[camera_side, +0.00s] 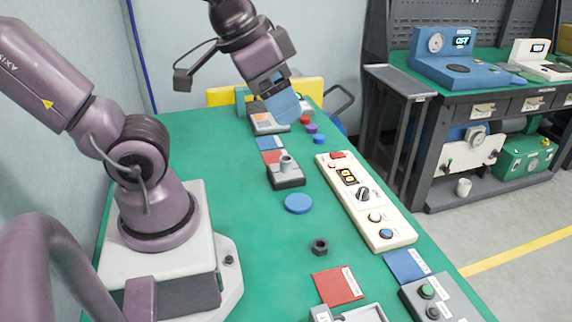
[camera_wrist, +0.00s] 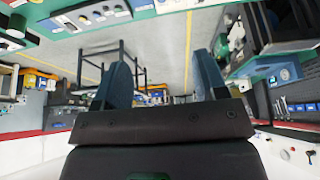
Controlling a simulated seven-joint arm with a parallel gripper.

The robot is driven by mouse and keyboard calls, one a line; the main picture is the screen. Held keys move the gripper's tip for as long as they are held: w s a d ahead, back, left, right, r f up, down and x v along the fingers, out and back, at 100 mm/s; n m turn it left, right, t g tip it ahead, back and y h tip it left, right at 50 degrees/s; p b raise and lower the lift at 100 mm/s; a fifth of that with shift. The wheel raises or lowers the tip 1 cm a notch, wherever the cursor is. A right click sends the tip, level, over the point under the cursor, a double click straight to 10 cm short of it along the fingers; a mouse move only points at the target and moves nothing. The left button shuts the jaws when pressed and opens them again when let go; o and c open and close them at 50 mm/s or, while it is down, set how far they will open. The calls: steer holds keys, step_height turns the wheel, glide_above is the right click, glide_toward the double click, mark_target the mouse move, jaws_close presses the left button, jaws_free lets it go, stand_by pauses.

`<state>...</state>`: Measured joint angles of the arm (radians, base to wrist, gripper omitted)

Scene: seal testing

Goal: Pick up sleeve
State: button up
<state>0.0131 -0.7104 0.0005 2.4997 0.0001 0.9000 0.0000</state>
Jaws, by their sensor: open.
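My gripper (camera_side: 283,106) is raised over the far part of the green table in the side view, with its blue fingers pointing down and to the right. In the wrist view my gripper (camera_wrist: 161,78) has its two fingers wide apart with nothing between them. A short grey upright cylinder, which looks like the sleeve (camera_side: 287,164), stands on a dark grey block in the middle of the table. It is nearer the side camera than my gripper and apart from it. I cannot make out the sleeve in the wrist view, which faces out into the room.
A cream control panel (camera_side: 366,205) lies right of the block. A blue disc (camera_side: 298,203) and dark nut (camera_side: 319,247) lie nearer. Small red, purple and blue pieces (camera_side: 312,129) sit beyond it. A yellow-fronted item (camera_side: 228,97) stands at the far edge. The table's left middle is clear.

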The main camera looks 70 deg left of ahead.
steer(key=w+a+f+m+g+y, duration=0.1)
steer(key=w+a+f+m+y, duration=0.2)
steer(key=f+m, duration=0.3)
steer(key=w+a+f+m+g+y, duration=0.2)
steer(key=a+f+m+y, duration=0.3)
steer(key=f, duration=0.6)
steer(key=w+a+f+m+g+y, duration=0.2)
steer(key=a+f+m+y, duration=0.3)
steer(key=f, duration=0.3)
steer(key=shift+w+a+f+m, duration=0.35)
steer(key=shift+w+a+m, duration=0.25)
steer(key=shift+w+m, duration=0.25)
steer(key=shift+w+a, duration=0.15)
steer(key=shift+a, duration=0.15)
glide_toward(285, 158)
steer(key=shift+a+f+y, duration=0.3)
steer(key=shift+a+f, duration=0.4)
steer(key=shift+f, duration=0.2)
steer(key=shift+r+x, duration=0.2)
steer(key=shift+x, duration=2.65)
steer(key=c, duration=1.1)
steer(key=shift+r, duration=0.15)
steer(key=shift+c, duration=0.2)
